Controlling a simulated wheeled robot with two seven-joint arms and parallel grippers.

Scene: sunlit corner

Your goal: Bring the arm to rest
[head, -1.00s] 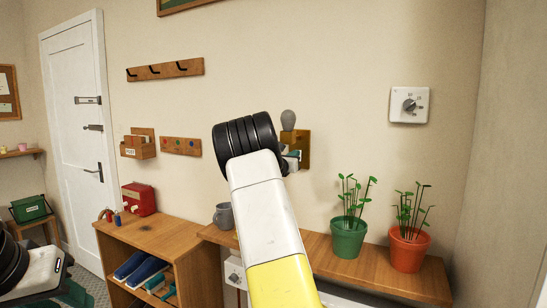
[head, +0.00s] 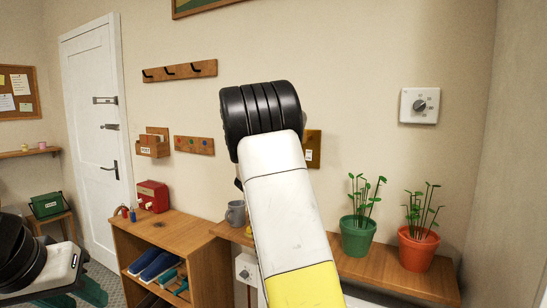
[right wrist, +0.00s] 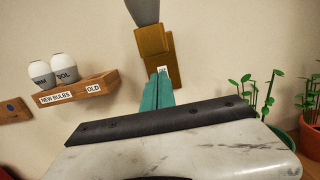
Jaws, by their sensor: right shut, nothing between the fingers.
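My right arm (head: 285,200) rises through the middle of the head view, and its black wrist joint stands in front of the wall; its gripper is hidden behind it there. In the right wrist view my right gripper (right wrist: 158,90) shows teal fingers shut together and empty. They point towards a brass wall fixture (right wrist: 153,42) with a grey bulb (right wrist: 143,12) on top; I cannot tell the gap. The fixture (head: 313,140) is partly hidden by my arm in the head view. Teal parts of my left gripper (head: 90,291) show at the lower left, mostly cut off.
A wooden shelf (right wrist: 100,88) labelled NEW BULBS and OLD carries two pale bulbs (right wrist: 53,69). A wooden ledge (head: 390,275) holds a green pot (head: 358,238), a red pot (head: 417,250) and a grey mug (head: 236,213). A dial (head: 419,106) is on the wall at right.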

